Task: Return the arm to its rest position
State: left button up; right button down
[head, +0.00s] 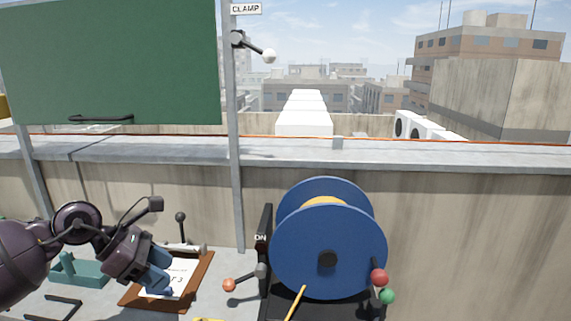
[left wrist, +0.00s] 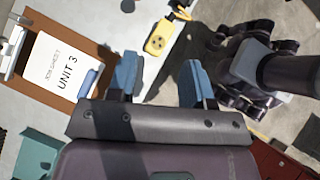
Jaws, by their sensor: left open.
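My left arm comes in from the left in the head view, with its gripper (head: 157,277) low over the clipboard (head: 196,289). In the left wrist view, the two blue fingers of the left gripper (left wrist: 162,76) stand apart with nothing between them. Below them is grey floor and the edge of the pale work surface. The clipboard (left wrist: 35,99) lies left of the fingers there, with a sheet marked "UNIT 3" (left wrist: 64,72). My right gripper is in neither view.
A teal holder (head: 78,270) sits near my left arm. A yellow socket block (left wrist: 158,42) lies near the fingers. A green panel (head: 110,60) and parapet stand behind.

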pick_arm(q)
jog(key=d+r+n+t+h, duration=0.4)
jog(key=d+r+n+h, duration=0.25)
jog(key=n+h, duration=0.2)
jog(key=s+a+f+n+t+y+p, duration=0.15)
jog(key=f+n+t+y, duration=0.3)
jog(key=n, duration=0.55)
jog(key=s+a+f+n+t+y+b, duration=0.1)
jog(key=a+f+n+t+y, duration=0.2)
jog(key=f+n, duration=0.5)
jog(key=s+a+f+n+t+y+p, duration=0.1)
jog(key=a+f+n+t+y, duration=0.25)
jog(key=n, duration=0.95)
jog(key=s+a+f+n+g+y, duration=0.1)
jog(key=s+f+n+g+y, duration=0.1)
jog(key=s+f+n, duration=0.3)
jog(key=s+a+f+n+g+y+p, duration=0.1)
jog(key=s+f+n+g+y, duration=0.2)
jog(key=s+f, duration=1)
jog(key=s+n+g, duration=0.1)
jog(key=s+n, duration=0.1)
jog(key=s, duration=0.4)
jog(key=shift+f+y, duration=0.35)
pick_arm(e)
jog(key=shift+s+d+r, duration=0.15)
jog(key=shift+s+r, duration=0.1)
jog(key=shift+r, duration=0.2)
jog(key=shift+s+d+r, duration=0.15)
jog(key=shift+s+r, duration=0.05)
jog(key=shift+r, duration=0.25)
